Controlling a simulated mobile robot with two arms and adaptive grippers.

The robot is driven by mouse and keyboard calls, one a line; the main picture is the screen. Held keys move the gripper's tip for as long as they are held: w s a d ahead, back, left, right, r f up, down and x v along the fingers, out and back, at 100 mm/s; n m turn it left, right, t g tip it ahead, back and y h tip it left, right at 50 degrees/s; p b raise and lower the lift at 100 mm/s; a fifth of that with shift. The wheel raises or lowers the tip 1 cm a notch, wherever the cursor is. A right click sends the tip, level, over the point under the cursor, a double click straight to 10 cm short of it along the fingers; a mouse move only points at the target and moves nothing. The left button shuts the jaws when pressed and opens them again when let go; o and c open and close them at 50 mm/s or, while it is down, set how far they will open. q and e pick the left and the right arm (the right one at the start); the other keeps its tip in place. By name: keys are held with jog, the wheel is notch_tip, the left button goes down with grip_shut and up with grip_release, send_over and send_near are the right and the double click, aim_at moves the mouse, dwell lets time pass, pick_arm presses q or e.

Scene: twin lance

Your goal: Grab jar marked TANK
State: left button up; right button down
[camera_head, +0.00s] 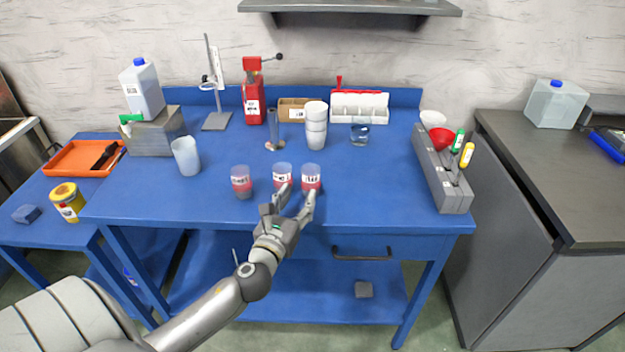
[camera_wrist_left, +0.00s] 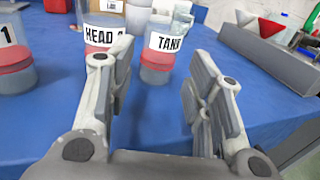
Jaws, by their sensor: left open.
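The jar marked TANK (camera_wrist_left: 157,73) has a clear upper part, a red band and a grey base. Its label reads clearly in the left wrist view, where the jar stands upright between and beyond the fingers. In the head view I take it to be the rightmost jar (camera_head: 311,171) in a row of three on the blue table. My left gripper (camera_head: 295,194) is open and empty at the table's front, just before the jars. The fingers (camera_wrist_left: 157,85) are apart, with the left one overlapping the HEAD jar (camera_wrist_left: 103,32). My right gripper is not in view.
The leftmost jar (camera_head: 241,182) and the middle jar (camera_head: 282,171) stand left of TANK. Stacked white cups (camera_head: 316,128) and a glass beaker (camera_head: 360,134) stand behind. A grey rack (camera_head: 438,175) lies at the right; the blue tabletop (camera_head: 370,190) between is clear.

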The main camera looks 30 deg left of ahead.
aim_at(307, 183)
pick_arm(q)
jog(key=x, duration=0.3)
jog(key=shift+w+r, duration=0.1)
jog(key=shift+w+a, duration=0.15)
jog(key=shift+w, duration=0.25)
jog(key=x, duration=0.4)
jog(key=shift+w+f+p, duration=0.1)
jog(key=shift+f+p, duration=0.2)
jog(key=shift+w, duration=0.4)
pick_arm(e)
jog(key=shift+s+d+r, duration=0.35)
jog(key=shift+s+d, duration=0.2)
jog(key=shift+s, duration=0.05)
pick_arm(q)
jog(key=shift+s, duration=0.1)
jog(key=c, duration=0.5)
